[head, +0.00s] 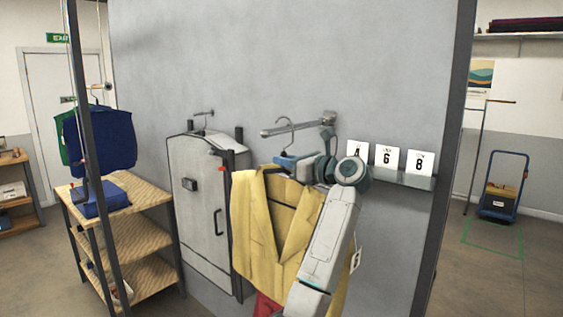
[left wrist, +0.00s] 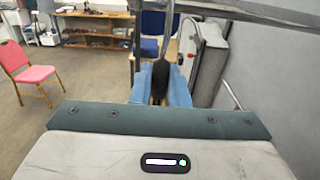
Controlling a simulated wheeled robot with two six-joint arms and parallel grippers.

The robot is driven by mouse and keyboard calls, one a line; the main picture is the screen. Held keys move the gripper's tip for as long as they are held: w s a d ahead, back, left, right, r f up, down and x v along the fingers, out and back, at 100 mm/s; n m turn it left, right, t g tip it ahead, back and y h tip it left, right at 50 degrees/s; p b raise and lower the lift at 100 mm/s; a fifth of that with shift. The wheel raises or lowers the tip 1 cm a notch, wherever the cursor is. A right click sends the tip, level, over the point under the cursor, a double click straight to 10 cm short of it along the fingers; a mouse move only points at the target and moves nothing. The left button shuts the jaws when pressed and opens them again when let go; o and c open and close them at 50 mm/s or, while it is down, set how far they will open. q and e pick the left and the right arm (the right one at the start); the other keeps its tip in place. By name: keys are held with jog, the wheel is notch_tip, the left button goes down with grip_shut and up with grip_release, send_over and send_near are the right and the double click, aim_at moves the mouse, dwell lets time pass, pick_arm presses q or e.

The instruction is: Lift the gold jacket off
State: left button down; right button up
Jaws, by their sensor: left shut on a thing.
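The gold jacket (head: 252,222) hangs upright on a hanger (head: 285,126) in front of the grey wall. The hanger's hook loops at the short metal rail (head: 295,127); I cannot tell whether it still bears on it. My left gripper (head: 290,160) is shut on the hanger just below the hook, above the jacket's collar. In the left wrist view its blue fingers (left wrist: 161,85) close around a dark upright piece. My left arm covers the jacket's right part. My right gripper is in neither view.
A shelf with number cards (head: 387,157) is close on the right. Left stands a wooden rack (head: 130,235) and hanging blue garment (head: 100,140). A pink chair (left wrist: 33,70) stands on open floor.

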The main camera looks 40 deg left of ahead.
pick_arm(q)
jog(key=shift+s+d+b, duration=0.2)
jog(key=shift+d+b, duration=0.4)
jog(key=shift+d, duration=1.9)
